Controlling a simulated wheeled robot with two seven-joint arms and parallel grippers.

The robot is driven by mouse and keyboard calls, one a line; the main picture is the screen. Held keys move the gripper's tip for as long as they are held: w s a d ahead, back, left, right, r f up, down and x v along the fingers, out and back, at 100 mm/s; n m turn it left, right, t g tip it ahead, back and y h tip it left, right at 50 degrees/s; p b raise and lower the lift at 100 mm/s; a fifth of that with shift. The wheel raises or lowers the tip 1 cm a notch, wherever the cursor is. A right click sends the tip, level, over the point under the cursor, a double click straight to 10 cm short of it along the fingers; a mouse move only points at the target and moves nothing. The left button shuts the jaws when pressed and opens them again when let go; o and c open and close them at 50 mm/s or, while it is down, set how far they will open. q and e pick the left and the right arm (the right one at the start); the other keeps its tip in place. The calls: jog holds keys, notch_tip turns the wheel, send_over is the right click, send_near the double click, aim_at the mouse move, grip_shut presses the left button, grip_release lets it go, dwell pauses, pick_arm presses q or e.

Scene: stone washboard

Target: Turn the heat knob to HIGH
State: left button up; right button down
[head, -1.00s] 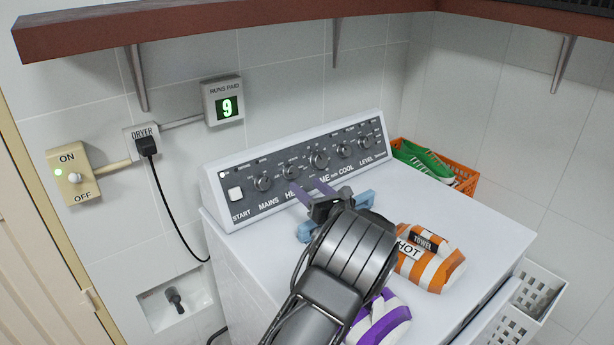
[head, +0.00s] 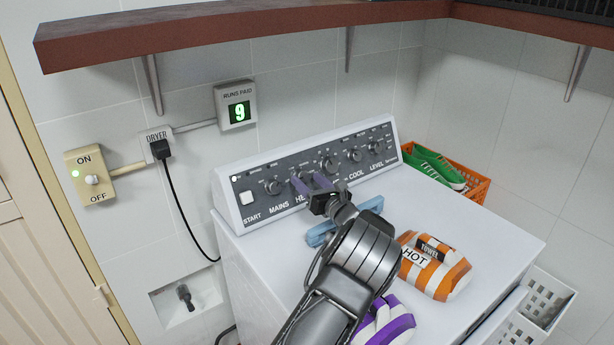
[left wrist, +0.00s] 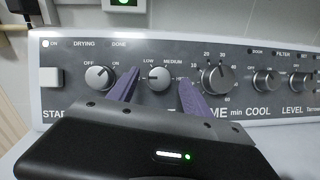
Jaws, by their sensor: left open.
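In the head view the left gripper (head: 309,182) partly covers the knob and the HEAT label. My right gripper is not in view.
The mains knob (left wrist: 99,77) is close left, the time knob (left wrist: 217,79) close right. A light blue object (head: 371,205) lies under my gripper on the dryer top (head: 490,240). A shelf (head: 250,30) hangs above.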

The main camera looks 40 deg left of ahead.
pick_arm(q)
jog(key=shift+w+a, duration=0.2)
jog(key=shift+a, duration=0.4)
grip_shut()
